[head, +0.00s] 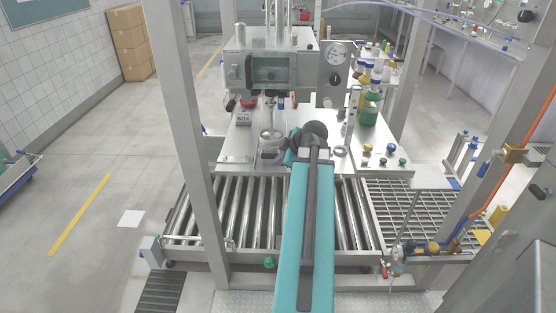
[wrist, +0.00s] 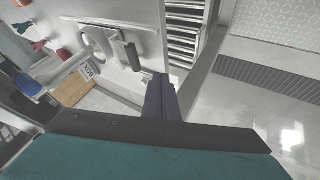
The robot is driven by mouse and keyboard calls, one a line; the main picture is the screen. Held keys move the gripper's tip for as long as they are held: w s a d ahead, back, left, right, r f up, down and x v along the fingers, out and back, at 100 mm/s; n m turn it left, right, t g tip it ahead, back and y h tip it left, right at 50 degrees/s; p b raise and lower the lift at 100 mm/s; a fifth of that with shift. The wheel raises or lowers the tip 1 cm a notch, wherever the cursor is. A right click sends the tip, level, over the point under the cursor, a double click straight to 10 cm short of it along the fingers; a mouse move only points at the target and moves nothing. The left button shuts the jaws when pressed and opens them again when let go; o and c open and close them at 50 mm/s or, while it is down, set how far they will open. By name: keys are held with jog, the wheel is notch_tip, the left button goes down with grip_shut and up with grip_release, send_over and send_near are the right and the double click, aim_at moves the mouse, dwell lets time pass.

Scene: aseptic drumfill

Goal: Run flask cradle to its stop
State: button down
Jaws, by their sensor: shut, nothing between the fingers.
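A round metal holder that looks like the flask cradle (head: 270,138) sits on the steel worktop, just left of my arm's end in the head view. In the wrist view a pale ring (wrist: 88,42) lies flat beside a short grey upright handle (wrist: 130,53); I cannot tell for certain that these are parts of the cradle. My gripper (wrist: 161,98) is shut and empty, its dark fingers close together near the handle, with a visible gap between. In the head view my arm mostly hides the gripper. The cradle's stop cannot be made out.
A small BOX sign (head: 243,119) stands left on the worktop (head: 236,152). A windowed steel unit (head: 271,70) rises behind. Green-capped bottles and small knobs are to the right. A roller conveyor (head: 245,205) runs in front, and a steel post (head: 185,120) stands at left.

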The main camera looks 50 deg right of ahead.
aim_at(272, 148)
jog(key=p+x, duration=0.2)
jog(key=x, duration=0.6)
jog(key=shift+w+d+f, duration=0.1)
jog(key=shift+w+f, duration=0.15)
jog(key=shift+w+d, duration=0.2)
jog(key=shift+d, duration=0.05)
jog(key=shift+w+d+r+p, duration=0.1)
jog(key=shift+w+d+p, duration=0.35)
jog(key=shift+d, duration=0.25)
jog(key=shift+w+d+r+p, duration=0.1)
jog(key=shift+w+d+p, duration=0.25)
jog(key=shift+w+d, duration=0.25)
jog(key=shift+d, duration=0.1)
jog(key=shift+w+d+f+b, duration=0.1)
jog(key=shift+w+d+b, duration=0.35)
jog(key=shift+d, duration=0.25)
jog(key=shift+w+d+b, duration=0.4)
jog(key=shift+w+d, duration=0.05)
jog(key=shift+d, duration=0.2)
jog(key=shift+w+d+b, duration=0.55)
jog(key=shift+w+d, duration=0.15)
jog(key=shift+d, duration=0.3)
jog(key=shift+w+d+b, duration=0.55)
jog(key=shift+w+d, duration=0.2)
jog(key=shift+d, duration=0.25)
jog(key=shift+s+r, duration=0.15)
jog(key=shift+r, duration=0.1)
